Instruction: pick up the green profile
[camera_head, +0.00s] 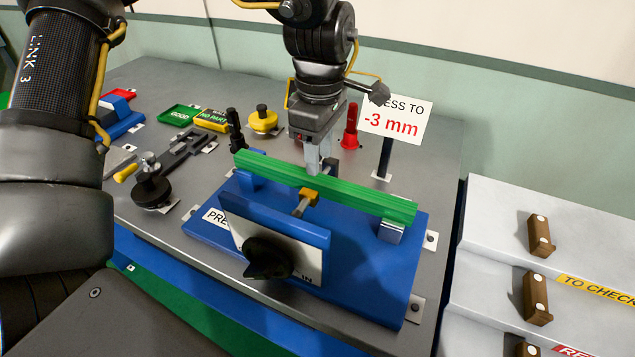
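The green profile (365,197) is a long bar lying across the blue press fixture (375,285), over its supports, slanting from upper left to lower right. An orange-tipped pusher (306,202) touches or nearly touches its front side near the middle. My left gripper (318,168) points down at the profile, left of its middle. Its fingertips are at the bar's top and far edge and partly hidden, so I cannot tell whether they grip it. My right gripper is not in view.
A sign reading "-3 mm" (405,122) stands behind the fixture on a post.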

